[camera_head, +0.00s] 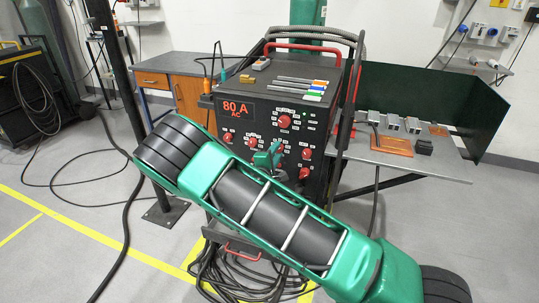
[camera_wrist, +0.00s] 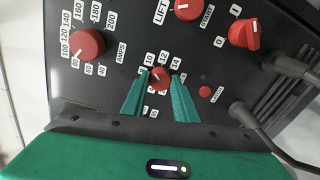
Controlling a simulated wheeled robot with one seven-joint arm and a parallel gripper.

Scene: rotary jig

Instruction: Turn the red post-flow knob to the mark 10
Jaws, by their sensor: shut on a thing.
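The small red knob (camera_wrist: 159,78) sits on the dark front panel of the welding machine, inside a ring of white number labels. The labels 8, 10, 12 and 14 show along its upper side. My gripper (camera_wrist: 160,82) has its two green fingers on either side of this knob and is shut on it. The knob's pointer is too small to read, and its name label is not readable. In the head view my gripper (camera_head: 268,158) is at the middle of the panel, and my arm covers part of the panel below it.
The machine (camera_head: 240,127) shows 80 A AC on its display. A larger red amps knob (camera_wrist: 86,45), a red knob at the top (camera_wrist: 188,8) and a red 0/1 switch (camera_wrist: 244,34) are close by. Cables (camera_wrist: 255,125) plug in at the right. A table (camera_head: 430,160) stands right.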

